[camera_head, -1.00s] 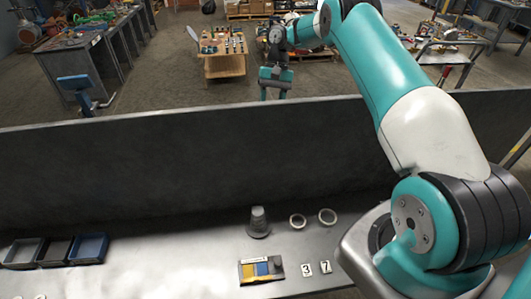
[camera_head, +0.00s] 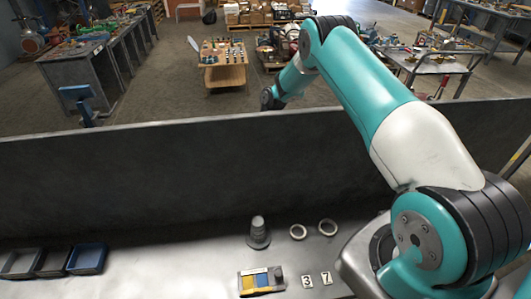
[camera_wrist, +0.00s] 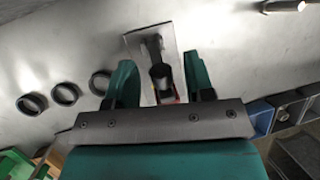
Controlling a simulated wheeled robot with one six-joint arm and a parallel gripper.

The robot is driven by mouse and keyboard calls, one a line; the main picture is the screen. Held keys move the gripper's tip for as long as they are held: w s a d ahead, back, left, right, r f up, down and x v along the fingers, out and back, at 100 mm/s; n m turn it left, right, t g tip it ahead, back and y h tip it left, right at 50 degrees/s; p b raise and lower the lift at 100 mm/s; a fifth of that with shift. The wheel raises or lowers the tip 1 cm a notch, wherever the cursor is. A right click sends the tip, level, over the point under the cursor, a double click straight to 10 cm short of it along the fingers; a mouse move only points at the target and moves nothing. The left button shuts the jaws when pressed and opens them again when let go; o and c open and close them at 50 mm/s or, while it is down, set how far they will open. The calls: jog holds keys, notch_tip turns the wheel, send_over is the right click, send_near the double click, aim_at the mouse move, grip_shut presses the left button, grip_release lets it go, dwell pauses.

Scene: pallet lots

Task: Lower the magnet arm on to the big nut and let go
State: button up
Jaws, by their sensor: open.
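In the wrist view my gripper (camera_wrist: 160,85) is open, its two teal fingers apart. Between them, over or on a pale plate (camera_wrist: 133,40), is a dark arm-like piece (camera_wrist: 153,47) with a dark, hollow-looking round end; it looks like the magnet arm. I cannot tell whether either finger touches it. A small red patch shows beside its round end. I cannot pick out the big nut for certain; it may be hidden under that end. In the head view my arm reaches over the dark wall and the gripper is hidden behind it.
In the wrist view three dark rings (camera_wrist: 65,93) lie left on the pale surface and bins (camera_wrist: 259,115) stand right.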

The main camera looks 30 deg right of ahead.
grip_shut()
